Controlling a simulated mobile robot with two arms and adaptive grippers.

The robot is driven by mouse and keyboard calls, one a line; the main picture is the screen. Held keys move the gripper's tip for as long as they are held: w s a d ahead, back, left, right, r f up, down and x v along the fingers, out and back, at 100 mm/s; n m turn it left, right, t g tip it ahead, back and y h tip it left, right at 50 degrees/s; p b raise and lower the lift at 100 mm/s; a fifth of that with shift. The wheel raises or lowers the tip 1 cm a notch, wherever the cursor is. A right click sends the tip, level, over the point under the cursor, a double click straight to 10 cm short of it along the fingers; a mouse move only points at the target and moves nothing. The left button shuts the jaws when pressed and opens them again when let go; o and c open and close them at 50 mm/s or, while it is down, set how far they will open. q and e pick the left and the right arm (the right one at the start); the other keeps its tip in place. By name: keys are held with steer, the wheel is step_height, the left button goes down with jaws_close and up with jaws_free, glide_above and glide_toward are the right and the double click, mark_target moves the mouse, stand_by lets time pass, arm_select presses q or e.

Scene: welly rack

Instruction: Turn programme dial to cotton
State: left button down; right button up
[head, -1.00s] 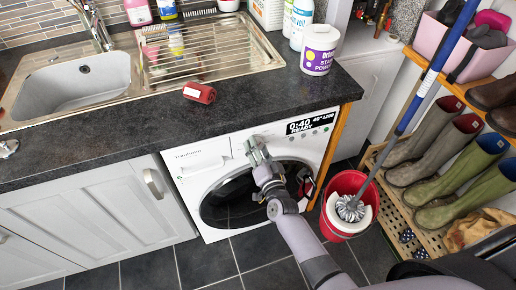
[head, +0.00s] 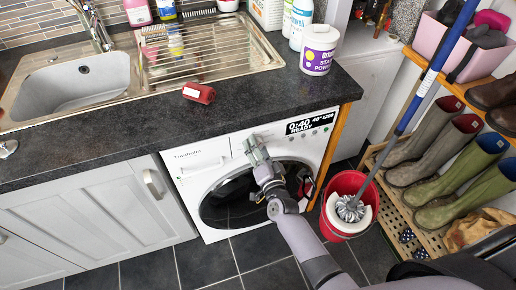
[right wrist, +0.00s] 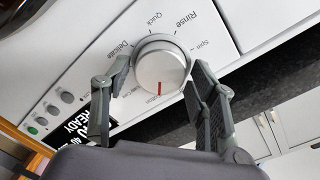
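The programme dial (right wrist: 160,65) is a round silver knob on the white washing machine's (head: 185,160) front panel. Its red mark points down in the right wrist view, toward a partly hidden label ending in "tton". Delicate, Quick, Rinse and Spin labels ring the dial. My right gripper (right wrist: 157,80) has one finger on each side of the dial. The fingers look apart from it, with small gaps, though contact at the right finger is hard to judge. In the head view my right gripper (head: 257,150) hides the dial. My left gripper is not in view.
The machine's display (head: 312,123) reads 0:40 and READY. The dark worktop (head: 100,150) overhangs above the panel. A red bucket (head: 335,235) with a mop stands on the floor to the right, close to my right arm. A boot rack (head: 400,215) is further right.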

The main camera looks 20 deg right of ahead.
steer(key=shift+o, duration=0.8)
steer(key=s, duration=1.2)
steer(key=shift+r, duration=0.25)
steer(key=shift+f, duration=0.1)
